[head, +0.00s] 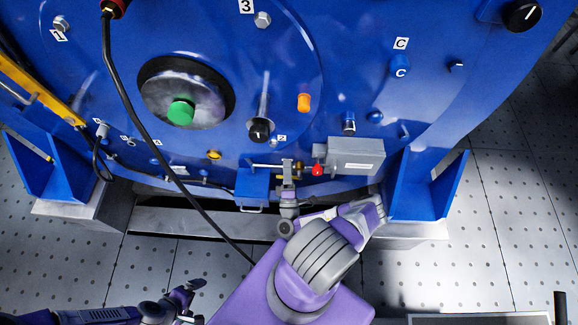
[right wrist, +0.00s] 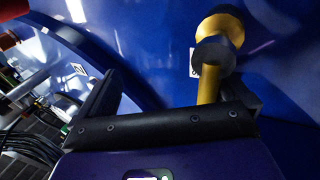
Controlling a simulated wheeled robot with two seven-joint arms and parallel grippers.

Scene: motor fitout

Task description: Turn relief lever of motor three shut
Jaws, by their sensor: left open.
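The big blue motor (head: 330,40) carries a "3" label (head: 246,6) at the top of the head view. A yellow rod with a dark collar and a yellow end (right wrist: 209,82) stands out from the blue face in the right wrist view. It looks like a lever, but its label is unreadable. My right gripper (head: 287,168) is at the lower front of the motor. In the right wrist view its dark fingers (right wrist: 172,98) are apart, with the rod between them, nearer the right finger. Contact cannot be told. My left gripper (head: 194,291) is open and empty above the floor.
A grey box (head: 356,155) and a red knob (head: 317,170) sit right of my right gripper. A small blue box (head: 252,186) is left of it. A black cable (head: 150,130) hangs across the motor.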

